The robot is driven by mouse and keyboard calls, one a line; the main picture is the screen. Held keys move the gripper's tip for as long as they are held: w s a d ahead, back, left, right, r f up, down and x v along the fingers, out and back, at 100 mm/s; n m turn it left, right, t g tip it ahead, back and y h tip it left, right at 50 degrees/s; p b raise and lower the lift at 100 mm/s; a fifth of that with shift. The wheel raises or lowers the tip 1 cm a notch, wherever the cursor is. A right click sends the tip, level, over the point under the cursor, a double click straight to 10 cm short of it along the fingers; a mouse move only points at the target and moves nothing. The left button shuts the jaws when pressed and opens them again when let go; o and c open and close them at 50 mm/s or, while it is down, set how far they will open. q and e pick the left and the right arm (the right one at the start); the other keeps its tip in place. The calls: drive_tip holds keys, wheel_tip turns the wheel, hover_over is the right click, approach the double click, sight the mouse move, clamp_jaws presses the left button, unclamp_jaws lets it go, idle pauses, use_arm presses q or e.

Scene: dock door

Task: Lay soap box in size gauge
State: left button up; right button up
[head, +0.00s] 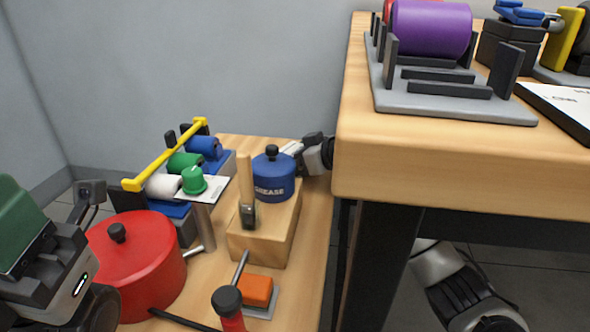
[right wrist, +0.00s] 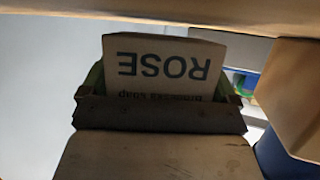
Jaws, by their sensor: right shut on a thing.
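The soap box (right wrist: 158,68), pale with ROSE upside down on it, is held in my right gripper (right wrist: 160,108); the jaw covers its lower part. In the head view my right gripper (head: 308,155) is partly hidden behind the bench edge, beside the blue grease tin (head: 273,178). A grey plate with dark upright posts and low bars (head: 455,105), which looks like the size gauge, lies on the high bench. A purple roll (head: 432,27) rests at its back. My left gripper (head: 40,245) is at the left edge, cut off; its jaw opening is unclear.
The low bench holds a red pot (head: 137,270), a wooden block (head: 265,235) under the tin, a yellow bar (head: 165,155) over several coloured rolls, and an orange block (head: 256,291). The high bench (head: 450,165) overhangs my right arm.

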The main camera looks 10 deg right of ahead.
drive_tip(key=shift+f, duration=0.4)
drive_tip(key=shift+f, duration=0.2)
drive_tip(key=o, duration=0.8)
drive_tip(key=shift+r, duration=0.1)
